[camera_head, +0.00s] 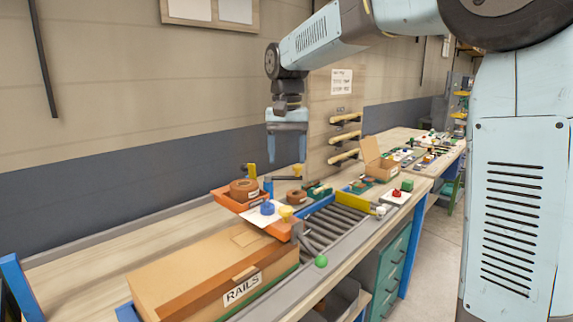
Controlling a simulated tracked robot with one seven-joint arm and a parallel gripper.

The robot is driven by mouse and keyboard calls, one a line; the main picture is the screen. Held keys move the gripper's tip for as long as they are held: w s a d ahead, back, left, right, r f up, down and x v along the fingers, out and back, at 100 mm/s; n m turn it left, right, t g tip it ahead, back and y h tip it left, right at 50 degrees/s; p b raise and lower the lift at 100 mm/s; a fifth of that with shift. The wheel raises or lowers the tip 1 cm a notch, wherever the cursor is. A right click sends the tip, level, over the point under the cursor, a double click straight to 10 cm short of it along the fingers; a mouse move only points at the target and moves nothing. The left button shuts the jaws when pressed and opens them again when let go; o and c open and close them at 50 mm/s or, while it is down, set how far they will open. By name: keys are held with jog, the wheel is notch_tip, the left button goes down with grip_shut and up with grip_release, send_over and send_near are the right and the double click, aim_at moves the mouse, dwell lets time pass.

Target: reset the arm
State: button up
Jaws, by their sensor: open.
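My gripper (287,155) hangs from my pale blue arm with its two fingers pointing down, open and with nothing seen between them. It is in the air above the far side of the workbench, in front of the wall. Below it and to the left stand an orange tray (225,202) with a brown ring (244,188) on it, and a white sheet (236,215) with a blue piece (267,208) on it. The fingers look apart from these things. The arm reaches from the upper right, bent at the elbow.
A long cardboard box marked RAILS (180,275) fills the front of the bench. A roller conveyor (335,228) runs beside it, with a green ball (321,261) near its edge. An open carton (380,165) stands farther back. Wooden rods (345,137) stick out from a panel behind my gripper.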

jog(key=shift+r, duration=0.1)
jog(key=s+d+f+t, duration=0.2)
jog(key=s+d+f, duration=0.1)
jog(key=s+d, duration=0.7)
jog(key=s+d+f+t, duration=0.3)
jog(key=s+d, duration=0.7)
jog(key=s, duration=0.5)
jog(key=shift+d+f+t, duration=0.15)
jog(key=shift+t, duration=0.15)
dwell(1.2)
